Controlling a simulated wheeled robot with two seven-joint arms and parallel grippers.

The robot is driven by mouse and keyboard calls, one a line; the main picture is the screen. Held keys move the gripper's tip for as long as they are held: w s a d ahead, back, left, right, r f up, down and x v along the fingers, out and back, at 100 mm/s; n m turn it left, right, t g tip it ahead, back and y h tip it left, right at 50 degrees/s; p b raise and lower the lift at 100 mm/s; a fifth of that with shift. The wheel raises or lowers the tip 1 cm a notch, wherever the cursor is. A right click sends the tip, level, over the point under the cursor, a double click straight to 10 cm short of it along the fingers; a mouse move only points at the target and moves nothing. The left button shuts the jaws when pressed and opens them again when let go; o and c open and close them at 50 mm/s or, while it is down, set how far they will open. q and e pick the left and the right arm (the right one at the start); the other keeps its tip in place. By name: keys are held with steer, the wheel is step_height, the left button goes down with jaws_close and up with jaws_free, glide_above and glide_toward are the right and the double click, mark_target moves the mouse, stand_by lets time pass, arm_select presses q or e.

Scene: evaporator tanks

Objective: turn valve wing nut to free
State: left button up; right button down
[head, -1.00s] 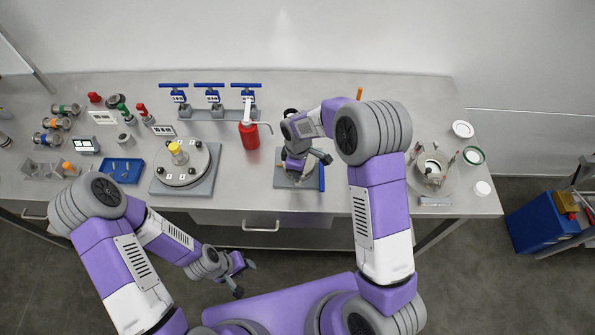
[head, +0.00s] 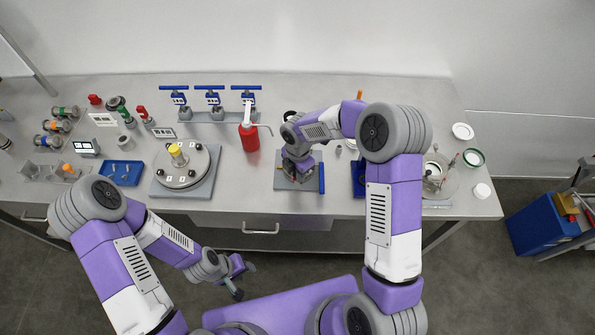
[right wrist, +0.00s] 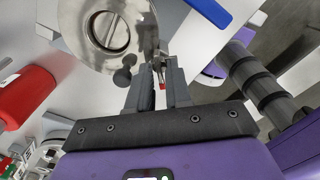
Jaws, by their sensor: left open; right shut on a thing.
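A valve unit with a round steel top (right wrist: 100,28) and a blue bar handle (right wrist: 212,10) shows in the right wrist view. In the head view its base plate (head: 284,184) and blue bar (head: 322,178) show beneath my right wrist. My right gripper (right wrist: 163,72) is shut at the edge of the round top, on a small metal piece that looks like the wing nut (right wrist: 157,58). The fingers hide most of it, and a red spot shows between them. A dark round knob sits just left of the fingers. My left gripper (head: 245,279) is open and empty in front of the bench.
A red bottle (head: 249,136) stands left of the valve unit, and it also shows in the right wrist view (right wrist: 24,92). A round flanged lid (head: 187,178) on a grey plate stands further left. Three blue-handled valves (head: 213,101) stand behind. A glass vessel and white dishes lie right.

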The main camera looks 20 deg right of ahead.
steer(key=n, duration=0.2)
steer(key=n+p, duration=0.1)
steer(key=n, duration=0.1)
steer(key=shift+w+d+r+n, duration=0.1)
steer(key=shift+d+r+n, duration=0.1)
steer(key=shift+n, duration=0.1)
steer(key=shift+w+n+p, duration=0.1)
steer(key=shift+n+p, duration=0.85)
steer(key=shift+n, duration=1.45)
steer(key=shift+a+f, duration=0.1)
steer(key=c, duration=1.3)
jaws_free()
step_height(320, 180, up, 8)
steer(key=shift+f, duration=0.25)
